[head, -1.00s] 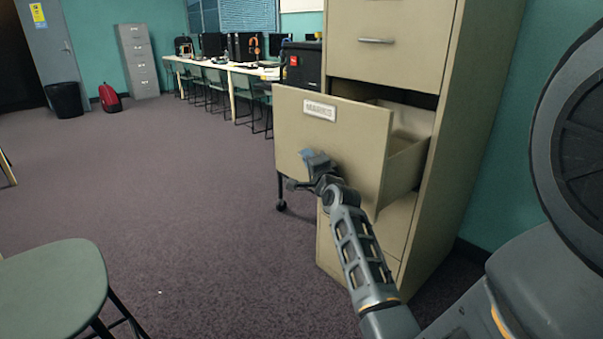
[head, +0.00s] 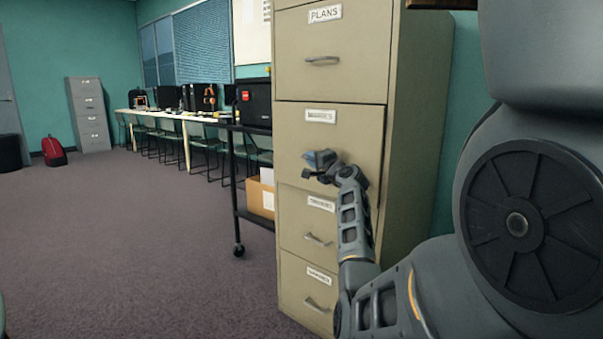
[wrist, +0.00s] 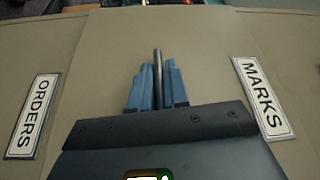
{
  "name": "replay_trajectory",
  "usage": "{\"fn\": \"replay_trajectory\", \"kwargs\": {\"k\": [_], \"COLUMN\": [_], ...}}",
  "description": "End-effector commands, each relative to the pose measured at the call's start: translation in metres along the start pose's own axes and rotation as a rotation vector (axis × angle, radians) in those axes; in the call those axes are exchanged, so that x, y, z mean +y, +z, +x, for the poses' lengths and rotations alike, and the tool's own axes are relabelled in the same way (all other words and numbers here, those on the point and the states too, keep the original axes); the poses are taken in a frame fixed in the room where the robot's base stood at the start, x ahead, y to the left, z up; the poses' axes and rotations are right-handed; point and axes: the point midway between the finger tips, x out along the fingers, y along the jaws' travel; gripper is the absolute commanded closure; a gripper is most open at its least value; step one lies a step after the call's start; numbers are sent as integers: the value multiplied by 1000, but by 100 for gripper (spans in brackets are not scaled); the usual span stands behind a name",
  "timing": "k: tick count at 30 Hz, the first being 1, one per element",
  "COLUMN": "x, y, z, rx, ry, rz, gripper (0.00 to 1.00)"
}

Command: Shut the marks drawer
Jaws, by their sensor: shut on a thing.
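The marks drawer (head: 300,140) is the second drawer down in the tall beige filing cabinet in the head view. Its front sits in line with the fronts around it, or very nearly; a thin dark line shows at its right edge. My gripper (head: 322,165) is at this drawer's front, below its label, and covers the handle there. In the wrist view, the blue fingers of my gripper (wrist: 153,85) are closed on the dark handle bar (wrist: 157,62). The MARKS label (wrist: 263,97) lies to their right, and an ORDERS label (wrist: 32,115) to their left.
The PLANS drawer (head: 325,75) above and two labelled drawers below look closed. A dark cart (head: 239,190) with a cardboard box (head: 261,197) stands left of the cabinet. Carpet (head: 140,240) is open to the left. A long table with chairs runs behind.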

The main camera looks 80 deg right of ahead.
Motion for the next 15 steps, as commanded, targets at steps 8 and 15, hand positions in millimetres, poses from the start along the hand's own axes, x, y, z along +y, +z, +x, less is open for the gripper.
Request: {"fn": "replay_trajectory", "kwargs": {"k": [8,15], "x": [6,6], "y": [-17,-20], "z": [7,8], "rx": [0,3], "ry": [4,4], "rz": [1,1], "gripper": [100,100]}}
